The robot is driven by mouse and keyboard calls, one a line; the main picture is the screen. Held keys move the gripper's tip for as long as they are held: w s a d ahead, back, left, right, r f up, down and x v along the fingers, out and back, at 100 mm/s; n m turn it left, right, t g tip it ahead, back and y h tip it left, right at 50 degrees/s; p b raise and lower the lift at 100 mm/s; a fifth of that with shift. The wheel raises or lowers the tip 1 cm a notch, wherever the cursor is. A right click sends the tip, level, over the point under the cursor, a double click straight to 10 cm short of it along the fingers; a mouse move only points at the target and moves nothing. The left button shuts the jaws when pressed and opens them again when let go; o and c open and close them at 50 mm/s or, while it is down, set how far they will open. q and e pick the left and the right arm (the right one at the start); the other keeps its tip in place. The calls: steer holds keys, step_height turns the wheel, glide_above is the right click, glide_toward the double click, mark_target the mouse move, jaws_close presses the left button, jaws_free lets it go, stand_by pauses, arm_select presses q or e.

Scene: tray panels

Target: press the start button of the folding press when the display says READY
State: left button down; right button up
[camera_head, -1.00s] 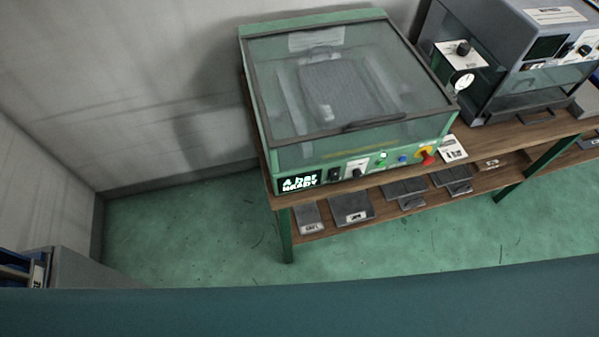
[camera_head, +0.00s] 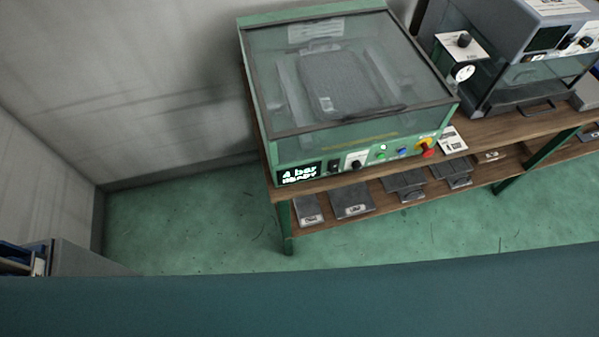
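The folding press (camera_head: 272,150) is a green machine on a wooden bench, with a clear lid that is down. A grey panel (camera_head: 345,85) shows inside through the lid. The small dark display (camera_head: 299,173) at the front left reads "4 bar" and what looks like READY. A lit green button (camera_head: 381,154), likely the start button, sits on the front panel between a black knob (camera_head: 356,164) and a blue button (camera_head: 402,152). A red button on yellow (camera_head: 427,150) is at the right end. Neither of my grippers shows in this view.
A grey machine (camera_head: 520,60) with a gauge stands to the right on the bench (camera_head: 480,135). Dark flat pieces (camera_head: 351,199) lie on the shelf below. Green floor (camera_head: 180,225) is clear left of the bench. A grey cabinet (camera_head: 85,258) is at the lower left.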

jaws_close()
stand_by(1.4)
